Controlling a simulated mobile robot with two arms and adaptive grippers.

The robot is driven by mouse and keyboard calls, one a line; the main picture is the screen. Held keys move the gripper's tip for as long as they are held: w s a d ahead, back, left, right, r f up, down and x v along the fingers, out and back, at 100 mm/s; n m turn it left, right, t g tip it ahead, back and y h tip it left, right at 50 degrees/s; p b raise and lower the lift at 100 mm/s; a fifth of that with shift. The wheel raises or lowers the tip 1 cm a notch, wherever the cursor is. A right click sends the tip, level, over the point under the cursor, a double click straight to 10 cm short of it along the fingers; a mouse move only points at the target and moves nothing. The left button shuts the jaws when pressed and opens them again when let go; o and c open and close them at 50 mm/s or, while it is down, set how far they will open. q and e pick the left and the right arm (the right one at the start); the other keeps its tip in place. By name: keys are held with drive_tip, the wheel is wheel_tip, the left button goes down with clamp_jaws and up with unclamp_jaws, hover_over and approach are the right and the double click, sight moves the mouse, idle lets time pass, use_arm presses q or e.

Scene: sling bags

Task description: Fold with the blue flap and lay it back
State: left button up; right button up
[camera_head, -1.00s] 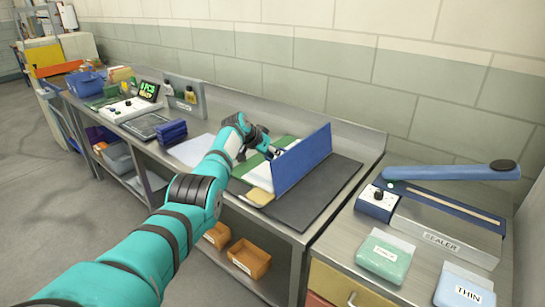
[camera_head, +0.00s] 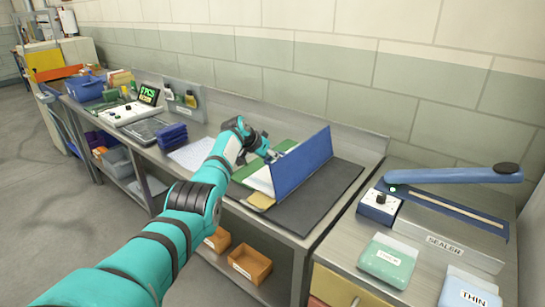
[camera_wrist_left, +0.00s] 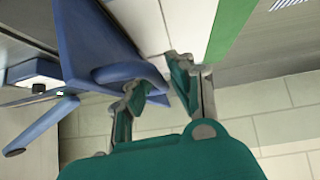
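The blue flap (camera_head: 303,162) stands steeply upright on the dark mat (camera_head: 322,196) on the steel bench. White material (camera_head: 260,181) and a green sheet (camera_head: 244,170) lie on its left side. A tan piece (camera_head: 260,200) sits at the front. My right gripper is out of view.
A sealer (camera_head: 450,215) with a blue arm stands on the right counter, beside a green pack (camera_head: 388,260) and a pack marked THIN (camera_head: 468,290). The wall is close behind.

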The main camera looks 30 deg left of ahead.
use_arm(q)
drive_tip(key=v, duration=1.2)
drive_tip(key=shift+f, duration=0.1)
idle(0.9)
